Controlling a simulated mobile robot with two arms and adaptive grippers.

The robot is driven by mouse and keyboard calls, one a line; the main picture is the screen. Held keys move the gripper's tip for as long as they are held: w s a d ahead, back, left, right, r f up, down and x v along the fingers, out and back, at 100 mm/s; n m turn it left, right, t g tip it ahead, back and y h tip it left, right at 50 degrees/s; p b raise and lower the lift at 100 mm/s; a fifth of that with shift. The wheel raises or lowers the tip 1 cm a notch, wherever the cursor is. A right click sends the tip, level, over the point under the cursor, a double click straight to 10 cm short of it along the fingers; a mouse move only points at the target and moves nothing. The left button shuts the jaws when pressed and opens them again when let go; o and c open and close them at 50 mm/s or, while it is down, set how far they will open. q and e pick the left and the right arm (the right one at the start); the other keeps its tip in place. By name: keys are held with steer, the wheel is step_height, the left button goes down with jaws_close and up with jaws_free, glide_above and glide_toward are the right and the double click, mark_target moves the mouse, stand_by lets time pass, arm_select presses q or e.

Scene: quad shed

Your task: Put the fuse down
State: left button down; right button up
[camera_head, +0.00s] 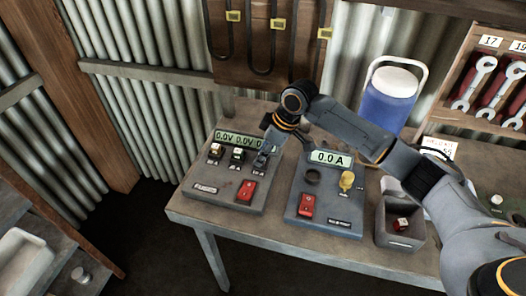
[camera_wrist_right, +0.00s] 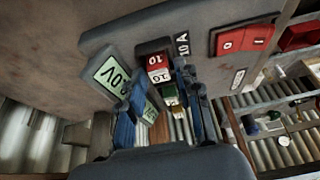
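My right gripper (camera_head: 262,158) is low over the right end of the fuse row on the left panel (camera_head: 225,203). In the right wrist view its blue-padded fingers (camera_wrist_right: 165,105) stand apart, with visible gaps to the fuses. A red fuse marked 10 (camera_wrist_right: 158,66) sits at the panel beside the "10 A" label, near the fingertips. A green fuse (camera_wrist_right: 170,93) is just beyond it. In the head view the green fuse (camera_head: 237,155) and another fuse (camera_head: 215,150) stand upright in the panel; the gripper hides the third spot. My left gripper is not in view.
The right panel (camera_head: 325,215) has a 0.0 A display, a yellow knob (camera_head: 346,181) and a red switch (camera_head: 306,205). A grey bin (camera_head: 398,240) holds a small red-and-white piece (camera_head: 402,223). A blue jug (camera_head: 388,100) stands behind. My right arm spans the table's right side.

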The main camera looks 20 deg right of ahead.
stand_by(0.3)
steer(key=b+v, duration=0.1)
steer(key=v, duration=1.1)
steer(key=shift+r+b, duration=0.2)
steer(key=shift+b, duration=0.1)
